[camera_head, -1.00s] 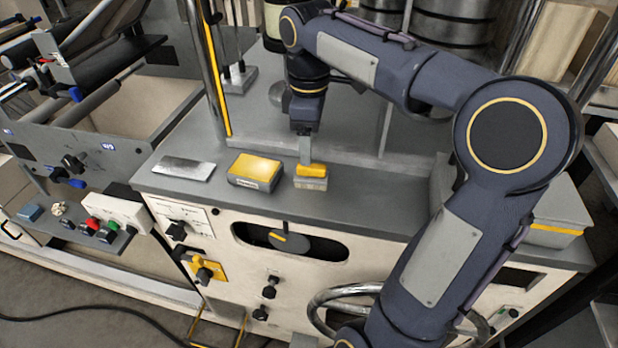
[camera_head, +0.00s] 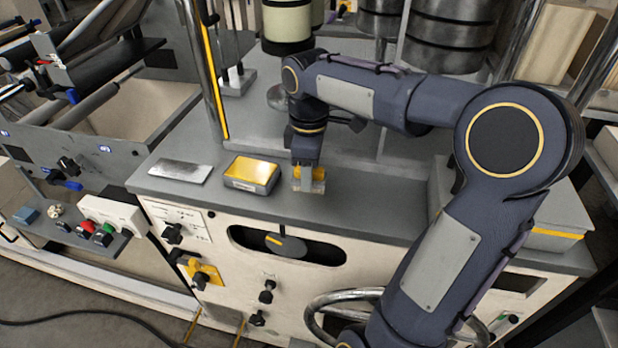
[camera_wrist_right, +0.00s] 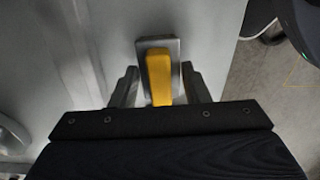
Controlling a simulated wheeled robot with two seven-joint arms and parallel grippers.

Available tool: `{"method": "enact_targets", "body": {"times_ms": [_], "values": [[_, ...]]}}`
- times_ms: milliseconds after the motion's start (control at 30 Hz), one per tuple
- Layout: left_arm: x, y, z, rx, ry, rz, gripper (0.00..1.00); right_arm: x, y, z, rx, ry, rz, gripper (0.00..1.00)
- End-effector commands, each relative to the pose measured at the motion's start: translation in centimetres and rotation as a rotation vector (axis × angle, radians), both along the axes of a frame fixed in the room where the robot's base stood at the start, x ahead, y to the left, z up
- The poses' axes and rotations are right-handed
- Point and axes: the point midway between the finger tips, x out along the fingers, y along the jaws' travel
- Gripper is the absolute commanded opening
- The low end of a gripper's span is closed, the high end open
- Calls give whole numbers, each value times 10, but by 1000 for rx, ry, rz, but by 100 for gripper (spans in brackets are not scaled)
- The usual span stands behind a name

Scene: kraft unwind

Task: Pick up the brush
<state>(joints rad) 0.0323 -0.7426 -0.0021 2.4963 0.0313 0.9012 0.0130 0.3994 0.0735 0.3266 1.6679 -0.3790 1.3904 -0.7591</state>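The brush (camera_wrist_right: 158,72) has a yellow handle on a grey block in the right wrist view. In the head view it lies near the front edge of the grey machine top (camera_head: 375,205), mostly hidden by my right gripper. My right gripper (camera_wrist_right: 160,88) points down at the brush, with one finger on each side of its near part. The fingers stand apart, with a gap showing beside the yellow handle. The right gripper also shows over the brush in the head view (camera_head: 309,178). My left gripper is not in view.
A yellow-topped grey box (camera_head: 251,174) stands just left of the brush. A flat metal plate (camera_head: 180,171) lies farther left. An upright post (camera_head: 206,75) with a yellow stripe rises behind. The top to the right of the brush is clear up to a grey box (camera_head: 555,210).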

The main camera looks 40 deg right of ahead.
Motion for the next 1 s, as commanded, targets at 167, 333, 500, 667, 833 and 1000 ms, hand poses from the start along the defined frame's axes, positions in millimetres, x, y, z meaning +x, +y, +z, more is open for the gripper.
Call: {"method": "enact_targets", "body": {"times_ms": [167, 333, 500, 667, 833, 1000], "values": [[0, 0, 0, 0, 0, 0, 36, 0, 0, 0, 0, 0, 0, 18], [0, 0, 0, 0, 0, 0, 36, 0, 0, 0, 0, 0, 0, 16], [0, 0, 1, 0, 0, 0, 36, 0, 0, 4, 0, -1, 0, 16], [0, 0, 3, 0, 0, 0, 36, 1, 0, 18, 0, -3, 0, 16], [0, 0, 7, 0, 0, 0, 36, -2, 12, 46, 1, -5, 4, 16], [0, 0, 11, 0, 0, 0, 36, -10, 41, 83, 0, -6, 7, 16]]}}
